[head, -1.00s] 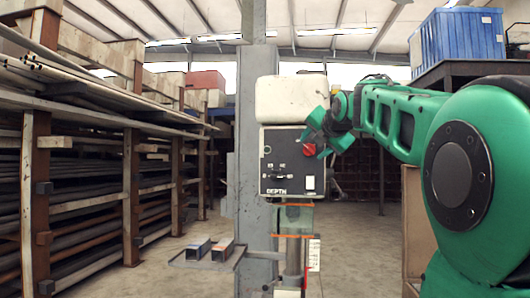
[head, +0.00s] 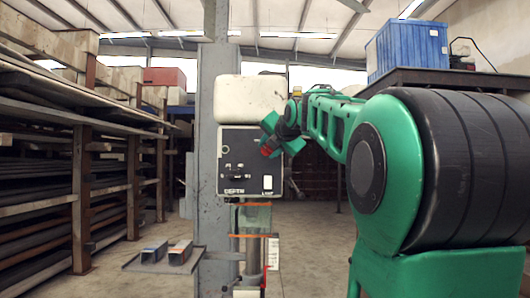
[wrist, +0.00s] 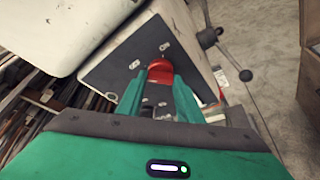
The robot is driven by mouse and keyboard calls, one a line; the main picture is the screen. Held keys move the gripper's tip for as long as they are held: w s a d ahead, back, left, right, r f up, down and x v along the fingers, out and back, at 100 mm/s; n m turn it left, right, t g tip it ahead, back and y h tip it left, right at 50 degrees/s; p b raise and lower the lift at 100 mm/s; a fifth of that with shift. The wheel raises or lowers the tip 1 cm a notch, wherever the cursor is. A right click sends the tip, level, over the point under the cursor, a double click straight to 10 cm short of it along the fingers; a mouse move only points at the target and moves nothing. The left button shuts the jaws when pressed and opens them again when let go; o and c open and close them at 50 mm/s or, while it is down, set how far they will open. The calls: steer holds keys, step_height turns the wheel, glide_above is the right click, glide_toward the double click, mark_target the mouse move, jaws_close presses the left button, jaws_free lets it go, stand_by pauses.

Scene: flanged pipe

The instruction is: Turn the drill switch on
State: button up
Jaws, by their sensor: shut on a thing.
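The drill (head: 249,98) is a grey-white machine head on a column, with a dark control panel (head: 232,160) on its front. The switch is a red knob (head: 267,151) at the panel's upper right; it also shows in the wrist view (wrist: 160,67). My gripper (head: 271,146) is at the panel with its green fingers on either side of the red knob. In the wrist view my gripper (wrist: 160,82) is shut on the knob, which sits between the fingertips. Part of the panel is hidden behind the fingers.
A lever handle with a dark ball (wrist: 246,75) sticks out at the drill's side. A pipe rack (head: 80,150) fills the left, and a blue crate (head: 407,45) sits on a shelf at right.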

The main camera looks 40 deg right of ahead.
steer(key=m+t, duration=0.2)
steer(key=m, duration=0.1)
steer(key=shift+f+y, duration=0.2)
steer(key=shift+y, duration=0.1)
steer(key=m, duration=0.1)
steer(key=m+t, duration=0.1)
steer(key=m, duration=0.2)
steer(key=shift+s+d+f+t, duration=0.1)
steer(key=shift+f+t, duration=0.15)
steer(key=shift+t, duration=0.05)
steer(key=m, duration=0.1)
steer(key=m+t, duration=0.1)
steer(key=m, duration=0.1)
steer(key=m+h, duration=0.1)
steer(key=shift+f+m, duration=0.3)
steer(key=shift+m, duration=0.1)
steer(key=m+h, duration=0.1)
steer(key=m, duration=0.1)
steer(key=m+t+h, duration=0.1)
steer(key=m, duration=0.1)
steer(key=shift+f+m, duration=0.2)
steer(key=shift+m, duration=0.2)
steer(key=shift+w+f+m, duration=0.1)
steer(key=shift+w+m, duration=0.1)
steer(key=shift+m, duration=0.1)
steer(key=o, duration=1.1)
steer(key=shift+r, duration=0.2)
